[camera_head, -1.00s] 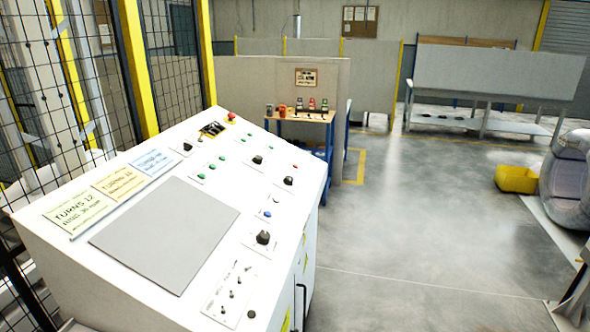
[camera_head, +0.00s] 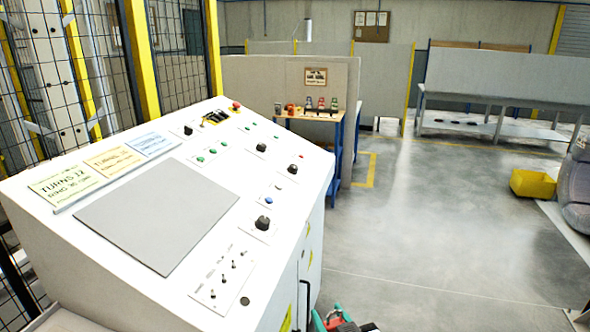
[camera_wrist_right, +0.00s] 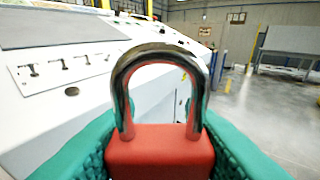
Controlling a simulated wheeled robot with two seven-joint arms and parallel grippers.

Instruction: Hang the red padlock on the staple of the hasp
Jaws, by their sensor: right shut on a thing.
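My right gripper (camera_head: 340,320) shows at the bottom edge of the head view, with teal fingers. In the right wrist view the teal fingers are shut on the red padlock (camera_wrist_right: 160,152), gripping its body from both sides. Its silver shackle (camera_wrist_right: 160,58) points up, and both legs meet the body. The padlock is in front of the white control desk and apart from its panel. A black fitting on a yellow plate (camera_head: 214,118) sits at the far end of the desk top; I cannot tell whether it is the hasp, and no staple can be made out. My left gripper is not in view.
The sloped white control desk (camera_head: 150,292) has knobs, buttons and a grey plate (camera_head: 158,213). Mesh fencing stands behind it at left. A small wooden table (camera_head: 310,116) holds several small coloured items. A yellow bin (camera_head: 533,184) lies at right. The floor between is clear.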

